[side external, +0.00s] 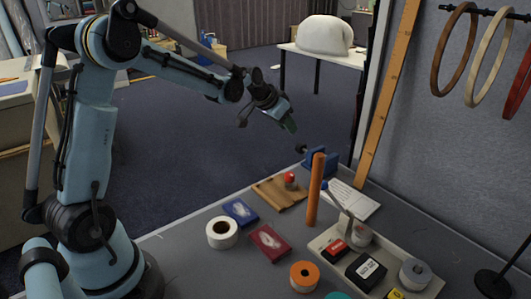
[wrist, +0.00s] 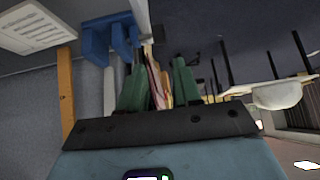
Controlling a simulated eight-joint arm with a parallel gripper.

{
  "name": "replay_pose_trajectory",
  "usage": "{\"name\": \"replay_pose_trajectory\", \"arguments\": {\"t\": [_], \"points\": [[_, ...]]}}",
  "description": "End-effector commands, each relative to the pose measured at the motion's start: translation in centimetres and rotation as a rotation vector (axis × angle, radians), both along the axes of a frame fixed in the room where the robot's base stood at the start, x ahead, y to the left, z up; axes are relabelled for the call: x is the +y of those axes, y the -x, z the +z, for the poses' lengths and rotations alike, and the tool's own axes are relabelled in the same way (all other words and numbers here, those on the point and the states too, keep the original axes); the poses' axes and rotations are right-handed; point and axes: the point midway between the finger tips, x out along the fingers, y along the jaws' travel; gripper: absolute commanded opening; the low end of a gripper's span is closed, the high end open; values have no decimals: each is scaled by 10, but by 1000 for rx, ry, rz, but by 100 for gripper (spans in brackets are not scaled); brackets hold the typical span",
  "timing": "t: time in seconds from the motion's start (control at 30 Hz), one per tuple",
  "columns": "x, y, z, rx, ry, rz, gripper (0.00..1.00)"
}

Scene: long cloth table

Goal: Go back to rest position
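My gripper (side external: 289,124) is raised in the air in the side external view, out past the table's far left edge and above the floor. In the wrist view its two green fingers (wrist: 160,88) stand apart with a gap between them. Some tan and reddish shapes show through that gap, and they look like background. I see nothing held in the side external view. My arm is stretched out to the right, well above the table items.
On the grey table (side external: 190,262) are a blue clamp (side external: 320,158), an upright orange rod (side external: 315,190), a blue box (side external: 240,211), a red box (side external: 269,242), a white roll (side external: 222,232) and a tray (side external: 436,287). Rings (side external: 453,48) hang at right. The air around my gripper is clear.

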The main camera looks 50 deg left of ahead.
Motion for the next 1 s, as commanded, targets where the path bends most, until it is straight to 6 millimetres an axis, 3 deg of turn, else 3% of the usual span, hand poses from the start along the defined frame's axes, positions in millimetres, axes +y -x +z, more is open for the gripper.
{"name": "replay_pose_trajectory", "arguments": {"t": [0.3,0.47,0.7,1.0], "points": [[0,1,1,0,0,0,33],[-13,12,12,4,0,-1,33],[-60,62,43,17,2,-5,33],[-108,140,57,28,1,-4,33]]}}
